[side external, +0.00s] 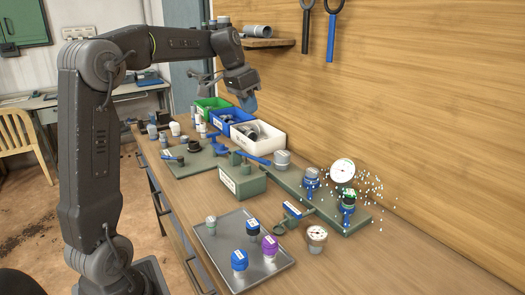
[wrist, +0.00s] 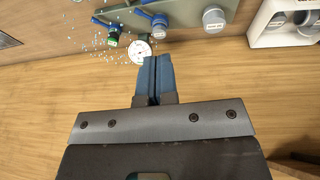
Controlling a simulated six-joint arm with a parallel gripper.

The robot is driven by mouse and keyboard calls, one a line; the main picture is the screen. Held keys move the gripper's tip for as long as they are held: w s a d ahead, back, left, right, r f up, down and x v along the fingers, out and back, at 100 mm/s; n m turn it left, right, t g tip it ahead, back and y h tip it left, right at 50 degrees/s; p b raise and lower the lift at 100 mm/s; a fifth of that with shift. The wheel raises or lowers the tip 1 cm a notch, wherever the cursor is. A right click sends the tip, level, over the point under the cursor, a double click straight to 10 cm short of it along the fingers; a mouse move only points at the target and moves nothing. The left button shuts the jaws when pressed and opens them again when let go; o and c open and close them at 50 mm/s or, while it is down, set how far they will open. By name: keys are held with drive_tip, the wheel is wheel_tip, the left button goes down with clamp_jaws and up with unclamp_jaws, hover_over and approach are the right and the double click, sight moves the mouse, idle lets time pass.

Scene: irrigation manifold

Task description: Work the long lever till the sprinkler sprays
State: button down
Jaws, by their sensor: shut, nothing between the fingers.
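The long blue lever (side external: 252,158) lies across the green manifold block, slanting down to the right toward a grey cap. The sprinkler (side external: 347,205), with a green top and blue body, stands at the right end of the green base plate. White droplets spread around it, so it is spraying. The sprinkler and droplets also show at the upper left of the wrist view (wrist: 104,40). My gripper (side external: 251,104), with blue fingers, is raised above the bins, apart from the lever and sprinkler. In the wrist view its fingers (wrist: 153,62) are shut and empty.
A white round gauge (side external: 342,171) stands beside the sprinkler. Green, blue and white bins (side external: 258,147) line the wall below my gripper.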

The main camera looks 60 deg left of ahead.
sight(262, 160)
drive_tip(key=x, duration=1.3)
drive_tip(key=shift+s+d, duration=0.25)
drive_tip(key=shift+s, duration=0.1)
drive_tip(key=shift+d+f, duration=0.1)
drive_tip(key=shift+f, duration=0.4)
wheel_tip(262, 160, down, 7)
drive_tip(key=d+y, duration=0.2)
drive_tip(key=shift+y, duration=0.3)
drive_tip(key=shift+s, duration=0.1)
